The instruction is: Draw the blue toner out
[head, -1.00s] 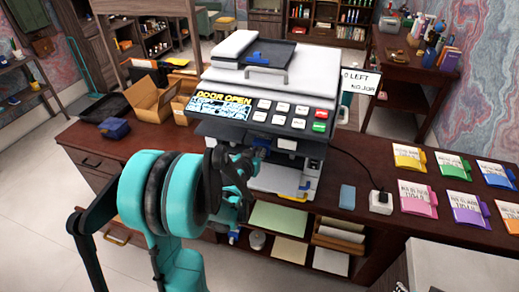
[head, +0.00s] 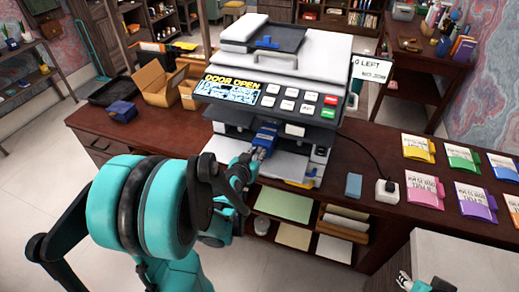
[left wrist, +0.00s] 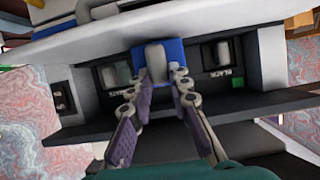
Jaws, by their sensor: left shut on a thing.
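The printer (head: 285,68) stands on the desk with its front open, and its screen reads DOOR OPEN. The blue toner (head: 265,131) shows in the open front, under the control panel. My left gripper (head: 259,152) reaches it from the front left. In the left wrist view, my left gripper's fingers (left wrist: 160,80) are closed on the grey handle of the blue toner (left wrist: 178,52). A slot labelled BLACK (left wrist: 228,73) lies to its right. How far the toner stands out of its slot is hard to tell. Part of my right gripper (head: 405,282) shows at the bottom right edge.
A small dark blue box (head: 121,110) and open cardboard boxes (head: 158,85) sit left of the printer. A blue pad (head: 353,185), a white plug block (head: 386,191) with a cable, and coloured packets (head: 428,187) lie to the right. Paper shelves are below.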

